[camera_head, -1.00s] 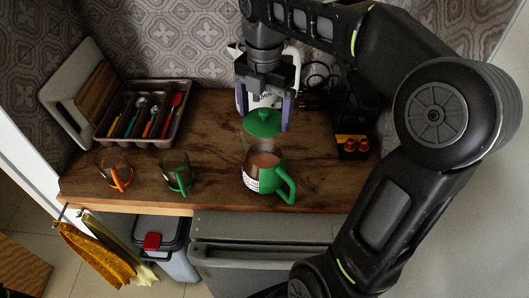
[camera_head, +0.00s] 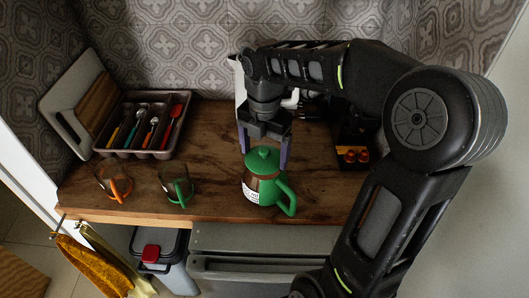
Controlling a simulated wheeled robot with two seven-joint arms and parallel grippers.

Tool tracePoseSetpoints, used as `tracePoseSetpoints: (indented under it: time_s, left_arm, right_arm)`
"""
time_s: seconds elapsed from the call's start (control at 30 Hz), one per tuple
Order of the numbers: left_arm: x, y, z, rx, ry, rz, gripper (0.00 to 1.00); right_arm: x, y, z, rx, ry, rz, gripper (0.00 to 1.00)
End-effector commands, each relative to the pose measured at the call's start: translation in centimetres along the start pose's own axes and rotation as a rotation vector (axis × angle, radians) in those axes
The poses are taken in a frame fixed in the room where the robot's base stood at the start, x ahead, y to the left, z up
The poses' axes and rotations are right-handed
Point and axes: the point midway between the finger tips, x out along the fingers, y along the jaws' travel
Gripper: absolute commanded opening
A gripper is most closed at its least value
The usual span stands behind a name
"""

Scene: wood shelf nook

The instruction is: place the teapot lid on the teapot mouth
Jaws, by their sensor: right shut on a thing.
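The teapot (camera_head: 263,189) stands near the front edge of the wooden counter. It has a green handle on its right and a white label. The green lid (camera_head: 262,161) with a round knob sits over the teapot mouth and hides it. I cannot tell whether the lid rests on the rim or hovers just above it. My right gripper (camera_head: 264,149) points down from above, its purple-sided fingers on either side of the lid's knob, shut on the lid. My left gripper is not in view.
Two glass cups, one with an orange handle (camera_head: 121,190) and one with a green handle (camera_head: 180,191), stand to the left. A cutlery tray (camera_head: 129,154) is at the back left. A dark rack with orange-topped items (camera_head: 352,155) is at the right. The wooden counter (camera_head: 205,140) is clear mid-left.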

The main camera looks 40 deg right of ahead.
Motion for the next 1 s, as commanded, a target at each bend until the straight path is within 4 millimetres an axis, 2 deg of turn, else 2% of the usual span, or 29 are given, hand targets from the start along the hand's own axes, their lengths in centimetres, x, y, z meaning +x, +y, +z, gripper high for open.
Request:
tracePoseSetpoints:
  time_s: [0.1, 0.87, 0.9, 1.0]
  left_arm:
    - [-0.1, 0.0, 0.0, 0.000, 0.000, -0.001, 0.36]
    - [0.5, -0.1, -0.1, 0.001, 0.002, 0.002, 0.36]
    - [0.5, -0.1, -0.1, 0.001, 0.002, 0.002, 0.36]
    - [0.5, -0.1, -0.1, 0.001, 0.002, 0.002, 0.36]
  right_arm:
    - [1.0, -0.1, 0.0, 0.000, 0.000, -0.001, 0.46]
    - [2.2, 0.0, 0.0, 0.000, -0.001, 0.001, 0.46]
    - [2.2, 0.0, 0.0, 0.000, -0.001, 0.001, 0.87]
    - [2.2, 0.0, 0.0, 0.000, 0.000, 0.001, 0.95]
